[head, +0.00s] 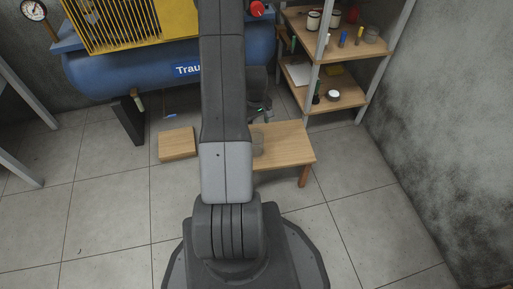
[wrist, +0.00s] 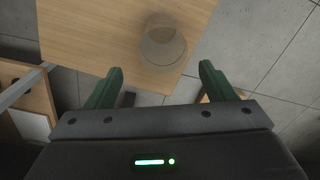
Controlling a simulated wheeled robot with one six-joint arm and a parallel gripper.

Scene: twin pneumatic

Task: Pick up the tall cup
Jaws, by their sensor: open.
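A translucent, smoky cup (wrist: 163,42) stands on the wooden table (wrist: 90,30) in the wrist view, seen from above near the table's edge. In the head view the cup (head: 258,144) shows faintly beside my arm, which hides part of it. My gripper (wrist: 160,82) is open and empty, its two green fingers apart. The cup lies beyond the fingertips in the wrist view, roughly centred between them, not gripped. In the head view my gripper (head: 262,112) shows small and partly hidden behind my arm, near the back of the table (head: 290,150).
A shelf (head: 335,100) with mugs, small bottles and a bowl stands behind right. A blue compressor tank (head: 120,72) with a yellow guard is at the back left. The floor at left and front right is clear.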

